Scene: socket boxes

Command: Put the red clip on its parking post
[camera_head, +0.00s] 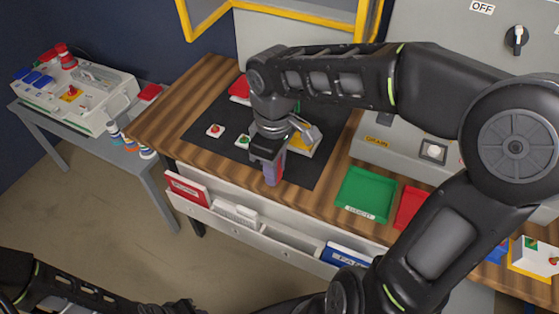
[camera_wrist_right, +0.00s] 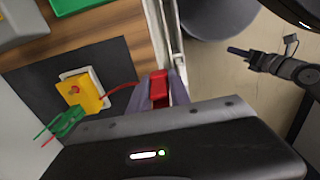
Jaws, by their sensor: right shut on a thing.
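The red clip (camera_wrist_right: 158,88) is between the fingers of my right gripper (camera_wrist_right: 152,97) in the right wrist view, and a red lead runs from it towards a yellow box (camera_wrist_right: 82,92). In the head view my right gripper (camera_head: 270,170) points down over the front edge of the dark mat; the clip is mostly hidden there. A small white base with a red top (camera_head: 215,130), possibly the parking post, stands on the mat to the left, apart from the gripper. My left gripper (camera_wrist_right: 262,56) shows small at the right of the wrist view, away from the bench; its jaw state is unclear.
A green clip (camera_wrist_right: 70,121) lies by the yellow box. A white base with a green top (camera_head: 243,141) stands beside the red-topped one. A green tray (camera_head: 366,193) and a red tray (camera_head: 409,207) lie to the right. An open drawer (camera_head: 262,238) runs below the bench edge.

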